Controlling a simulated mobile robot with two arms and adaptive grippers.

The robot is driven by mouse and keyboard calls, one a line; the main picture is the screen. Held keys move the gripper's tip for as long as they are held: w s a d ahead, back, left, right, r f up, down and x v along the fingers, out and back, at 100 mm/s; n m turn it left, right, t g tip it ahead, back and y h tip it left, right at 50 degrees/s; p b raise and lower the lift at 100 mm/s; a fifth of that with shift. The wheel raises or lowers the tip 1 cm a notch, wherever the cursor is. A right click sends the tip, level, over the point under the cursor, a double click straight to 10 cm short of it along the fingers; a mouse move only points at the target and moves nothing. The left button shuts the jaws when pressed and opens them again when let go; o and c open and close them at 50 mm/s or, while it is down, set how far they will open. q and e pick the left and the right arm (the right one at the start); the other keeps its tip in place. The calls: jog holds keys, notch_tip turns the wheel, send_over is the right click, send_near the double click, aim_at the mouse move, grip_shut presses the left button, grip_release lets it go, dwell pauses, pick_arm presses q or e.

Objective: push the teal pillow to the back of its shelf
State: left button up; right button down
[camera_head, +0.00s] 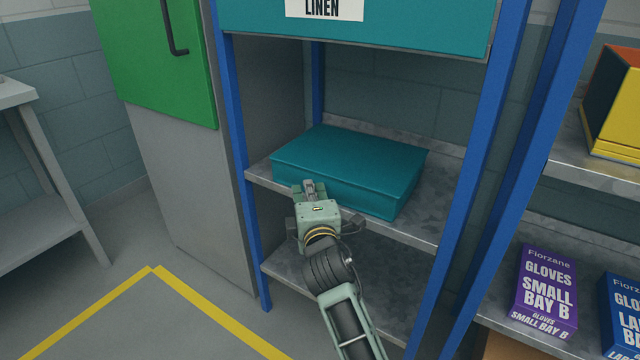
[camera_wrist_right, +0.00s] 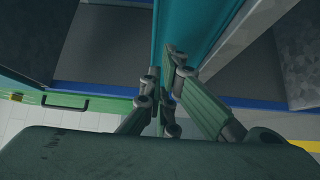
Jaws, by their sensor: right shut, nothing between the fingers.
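The teal pillow (camera_head: 350,163) is a box-like block lying flat on the middle shelf (camera_head: 428,222) of a blue-posted rack. Its front face is close to the shelf's front edge, and a strip of bare shelf shows behind it. My right gripper (camera_head: 309,187) is shut and empty at the left part of the pillow's front face. In the right wrist view its closed fingers (camera_wrist_right: 172,50) point at the teal surface (camera_wrist_right: 190,28). I cannot tell whether they touch it. My left gripper is in neither view.
A teal bin labelled LINEN (camera_head: 400,22) is above the pillow. Blue posts (camera_head: 240,165) flank the shelf, and a lower shelf (camera_head: 350,285) is bare where visible. A rack at right holds a purple gloves box (camera_head: 545,290) and a yellow bin (camera_head: 615,110).

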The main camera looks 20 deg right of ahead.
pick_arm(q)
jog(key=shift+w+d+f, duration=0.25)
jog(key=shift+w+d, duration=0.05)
pick_arm(e)
jog(key=shift+w+d, duration=0.1)
jog(key=shift+w, duration=0.15)
